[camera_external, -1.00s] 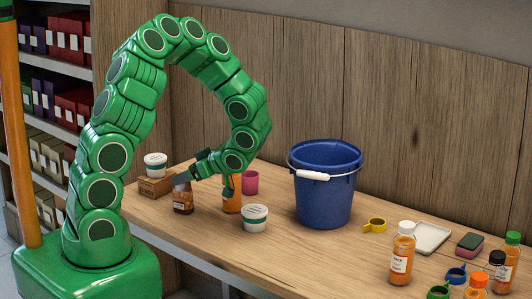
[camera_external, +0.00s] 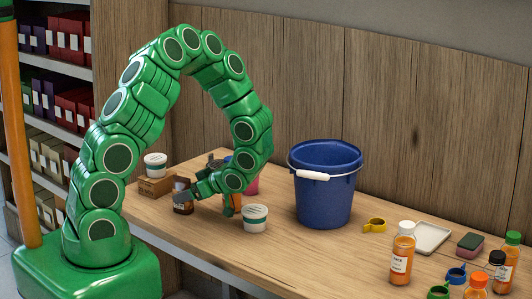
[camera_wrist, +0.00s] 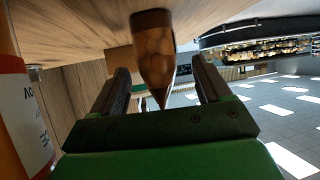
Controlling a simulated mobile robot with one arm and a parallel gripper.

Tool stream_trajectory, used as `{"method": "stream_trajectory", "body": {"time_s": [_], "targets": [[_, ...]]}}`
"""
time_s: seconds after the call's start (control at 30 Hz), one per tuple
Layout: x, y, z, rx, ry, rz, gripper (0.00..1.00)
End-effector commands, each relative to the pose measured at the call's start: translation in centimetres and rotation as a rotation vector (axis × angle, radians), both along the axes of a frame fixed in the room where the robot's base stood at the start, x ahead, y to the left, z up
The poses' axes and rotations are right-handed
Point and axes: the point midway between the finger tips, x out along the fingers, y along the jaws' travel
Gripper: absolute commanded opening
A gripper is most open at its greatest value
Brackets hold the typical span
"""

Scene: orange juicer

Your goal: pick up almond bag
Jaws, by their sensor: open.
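The almond bag (camera_external: 183,207) is a small brown pouch standing on the left part of the wooden table. In the external view my gripper hides much of it. In the wrist view the almond bag (camera_wrist: 153,50) shows almonds through its front, and its narrow end points towards my palm. My gripper (camera_wrist: 161,72) is open, with one dark finger on each side of the bag's narrow end. A gap shows on both sides, so the fingers do not appear to touch it. In the external view my gripper (camera_external: 190,190) is low over the table at the bag.
An orange bottle (camera_external: 231,204) stands close beside my gripper; a labelled bottle (camera_wrist: 25,110) fills the wrist view's left edge. A white tub (camera_external: 255,218) is nearby right. A cardboard box (camera_external: 153,187) carrying another tub (camera_external: 155,165) is behind left. A blue bucket (camera_external: 325,195) stands farther right.

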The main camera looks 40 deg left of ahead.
Motion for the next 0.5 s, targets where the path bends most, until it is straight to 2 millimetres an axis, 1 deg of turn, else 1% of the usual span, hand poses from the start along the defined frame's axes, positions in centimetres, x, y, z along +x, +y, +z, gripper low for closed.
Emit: {"method": "stream_trajectory", "body": {"time_s": [0.13, 0.33, 0.5], "targets": [[0.0, 0.1, -1.3, -0.001, -0.001, 0.000, 0.77], [-0.4, 2.0, -2.1, 0.002, 0.000, 0.000, 0.77], [-0.5, 2.6, -2.5, -0.001, -0.001, 0.000, 0.77]]}}
